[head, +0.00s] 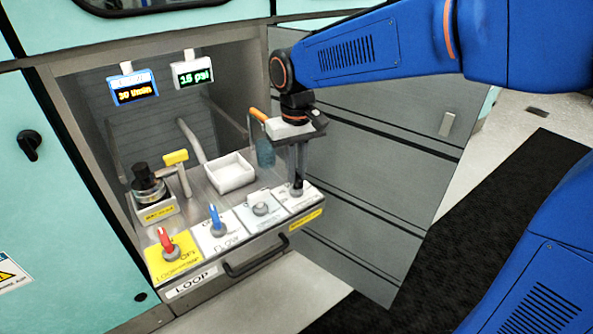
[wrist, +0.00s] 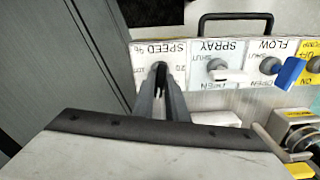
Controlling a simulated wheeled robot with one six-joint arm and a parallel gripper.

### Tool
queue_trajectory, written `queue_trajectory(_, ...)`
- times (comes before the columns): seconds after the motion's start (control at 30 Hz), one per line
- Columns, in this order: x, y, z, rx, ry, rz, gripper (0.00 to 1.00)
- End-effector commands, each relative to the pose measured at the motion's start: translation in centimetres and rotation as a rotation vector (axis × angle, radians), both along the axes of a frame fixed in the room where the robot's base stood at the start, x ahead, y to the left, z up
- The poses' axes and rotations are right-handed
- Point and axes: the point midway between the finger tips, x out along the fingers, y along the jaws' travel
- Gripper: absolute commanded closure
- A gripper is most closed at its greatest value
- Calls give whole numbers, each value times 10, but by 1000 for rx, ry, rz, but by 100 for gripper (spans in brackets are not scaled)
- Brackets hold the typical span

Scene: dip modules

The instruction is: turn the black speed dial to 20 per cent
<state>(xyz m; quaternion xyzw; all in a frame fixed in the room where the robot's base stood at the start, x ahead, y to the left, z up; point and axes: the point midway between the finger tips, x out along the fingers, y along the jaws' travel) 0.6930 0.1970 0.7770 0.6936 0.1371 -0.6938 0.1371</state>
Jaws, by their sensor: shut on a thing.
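The black speed dial (head: 296,192) sits on the rightmost white plate of the panel in the head view. My gripper (head: 297,183) reaches down onto it from above and is shut on it. In the wrist view the dial (wrist: 159,67) shows only in part between the fingertips of my gripper (wrist: 160,75). The SPEED % plate (wrist: 178,50) reads upside down there, with a 20 mark to the right of the dial and another mark to its left. The fingers hide the dial's pointer, so I cannot tell its setting.
Beside the speed plate are the grey spray knob (head: 261,208), the blue flow lever (head: 216,218) and a red lever (head: 165,240). A white tray (head: 232,176) stands behind them. Displays show 16 psi (head: 194,75) and a flow reading (head: 133,91). A grey door (head: 375,150) stands to the right.

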Motion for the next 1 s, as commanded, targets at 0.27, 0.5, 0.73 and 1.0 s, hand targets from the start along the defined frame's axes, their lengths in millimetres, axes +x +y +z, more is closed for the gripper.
queue_trajectory(0.27, 0, 0, 0, 0, -1, 262, 100)
queue_trajectory(0.5, 0, 0, 0, 1, -1, 490, 100)
queue_trajectory(0.73, 0, 0, 0, 1, -1, 708, 100)
queue_trajectory(1.0, 0, 0, 0, 0, -1, 964, 100)
